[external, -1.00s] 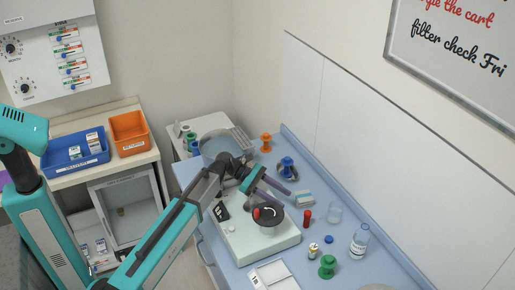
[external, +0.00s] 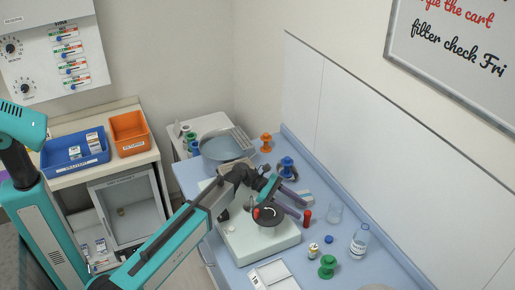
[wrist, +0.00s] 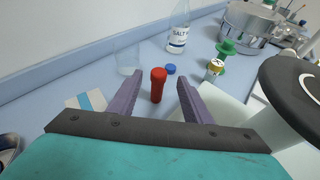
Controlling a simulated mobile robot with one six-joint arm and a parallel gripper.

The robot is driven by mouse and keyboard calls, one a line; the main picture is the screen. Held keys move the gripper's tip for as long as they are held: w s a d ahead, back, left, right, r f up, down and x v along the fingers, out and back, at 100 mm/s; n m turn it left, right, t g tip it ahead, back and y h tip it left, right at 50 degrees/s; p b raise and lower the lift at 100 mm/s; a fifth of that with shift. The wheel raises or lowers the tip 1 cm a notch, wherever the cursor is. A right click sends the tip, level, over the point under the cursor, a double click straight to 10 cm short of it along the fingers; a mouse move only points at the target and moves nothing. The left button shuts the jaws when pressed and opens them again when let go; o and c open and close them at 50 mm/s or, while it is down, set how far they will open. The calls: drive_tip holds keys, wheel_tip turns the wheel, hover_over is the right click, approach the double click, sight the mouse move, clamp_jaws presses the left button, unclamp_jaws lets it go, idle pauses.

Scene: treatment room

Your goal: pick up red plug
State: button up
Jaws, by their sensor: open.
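The red plug (external: 307,217) stands upright on the blue counter, just right of the white device with the black round knob. In the wrist view the red plug (wrist: 158,86) shows between and beyond my two fingers, apart from both. My gripper (external: 301,206) is open and empty, with its purple fingers (wrist: 156,92) pointing toward the plug. No contact with the plug shows.
The device's black knob (wrist: 295,80) is close on the right of the wrist view. A clear beaker (external: 335,213), a salt bottle (external: 359,242), a blue cap (external: 328,240), a small vial (external: 313,250) and a green plug (external: 327,267) stand nearby. A white-and-blue box (wrist: 86,100) lies left.

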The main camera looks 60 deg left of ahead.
sight(308, 212)
drive_tip(key=shift+p+x, duration=0.9)
drive_tip(key=shift+x, duration=1.65)
drive_tip(key=shift+a, duration=0.1)
clamp_jaws()
